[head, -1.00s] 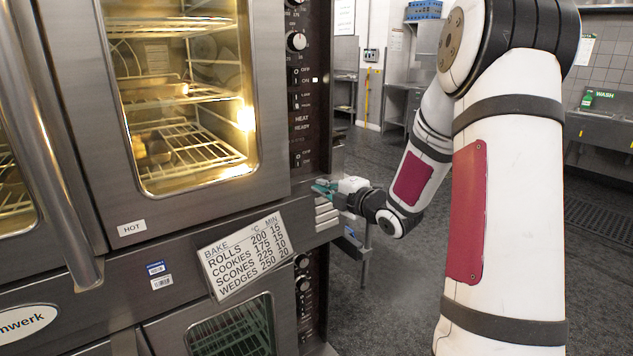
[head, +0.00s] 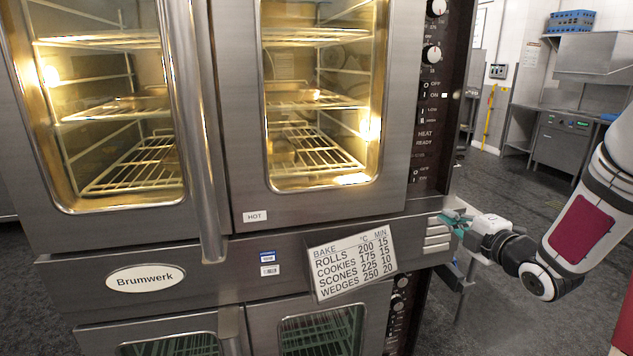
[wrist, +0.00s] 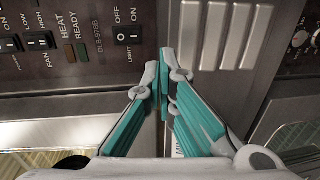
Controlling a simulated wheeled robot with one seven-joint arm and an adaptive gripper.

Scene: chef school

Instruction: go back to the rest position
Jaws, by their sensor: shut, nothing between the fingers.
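My gripper (head: 455,222) is at the right side of the oven front in the head view, beside the vent slots at the oven's right edge. Its teal and grey fingers are shut and empty. They also show in the wrist view (wrist: 163,80), pointing at the steel front close to the control panel (wrist: 75,35). I cannot tell whether the fingertips touch the oven. My arm (head: 585,225) reaches in from the right edge of the head view.
The double oven (head: 235,215) fills the left and middle, its doors shut and lit inside. A long vertical handle (head: 203,130) sticks out. A bake-times card (head: 352,264) hangs below the right door. Dark floor (head: 530,200) is open at the right. Steel counters (head: 560,135) stand behind.

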